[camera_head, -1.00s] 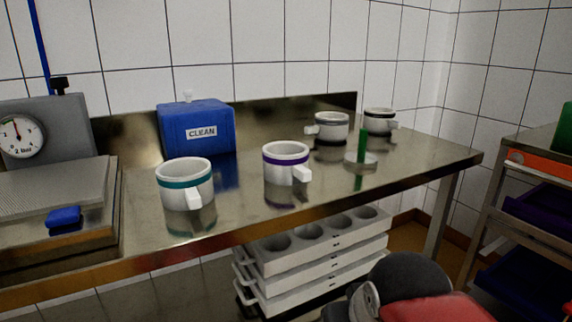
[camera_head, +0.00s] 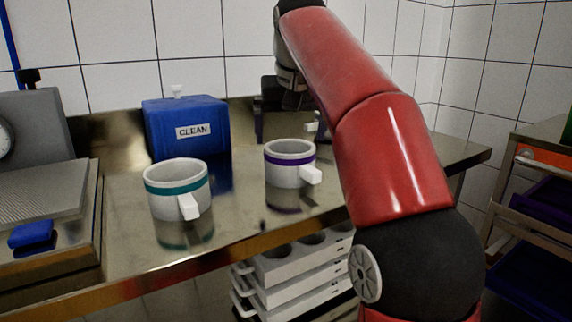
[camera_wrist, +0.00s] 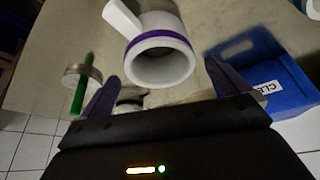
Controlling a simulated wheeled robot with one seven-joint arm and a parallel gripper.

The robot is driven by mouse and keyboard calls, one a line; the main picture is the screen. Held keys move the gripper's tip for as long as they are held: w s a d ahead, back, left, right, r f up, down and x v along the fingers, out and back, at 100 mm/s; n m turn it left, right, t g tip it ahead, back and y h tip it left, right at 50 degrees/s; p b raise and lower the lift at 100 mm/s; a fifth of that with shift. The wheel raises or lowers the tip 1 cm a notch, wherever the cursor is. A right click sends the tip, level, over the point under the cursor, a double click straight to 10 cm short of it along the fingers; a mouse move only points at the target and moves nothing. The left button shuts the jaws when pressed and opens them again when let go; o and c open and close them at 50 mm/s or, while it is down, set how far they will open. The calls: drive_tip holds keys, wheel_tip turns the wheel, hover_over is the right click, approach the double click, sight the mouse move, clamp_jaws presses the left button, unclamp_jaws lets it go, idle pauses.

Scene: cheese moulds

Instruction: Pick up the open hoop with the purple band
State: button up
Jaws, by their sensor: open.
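The white open hoop with the purple band (camera_head: 288,172) stands upright on the metal bench, with its block handle pointing front right. In the wrist view the hoop (camera_wrist: 158,20) shows its open mouth and purple band, in line with the gap between the fingers. My gripper (camera_head: 288,122) is behind and above the hoop in the head view, fingers apart and empty. Both dark fingers also show in the wrist view (camera_wrist: 163,90); neither visibly touches the hoop. A similar white hoop with a teal band (camera_head: 165,205) stands to the left.
A blue box marked CLEAN (camera_head: 185,128) stands behind the hoops. A scale (camera_head: 45,190) is at the left. Stacked white trays (camera_head: 290,275) are below.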

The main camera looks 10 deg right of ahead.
sight(290, 156)
drive_tip(key=b+x, duration=0.2)
drive_tip(key=x, duration=0.5)
drive_tip(key=shift+w+d+f+b, duration=0.15)
drive_tip(key=shift+w+f+b, duration=0.05)
drive_tip(key=shift+w+b, duration=0.1)
drive_tip(key=shift+c, duration=0.4)
drive_tip(key=c, duration=0.7)
drive_tip(key=shift+o, duration=0.2)
drive_tip(key=shift+r, duration=0.1)
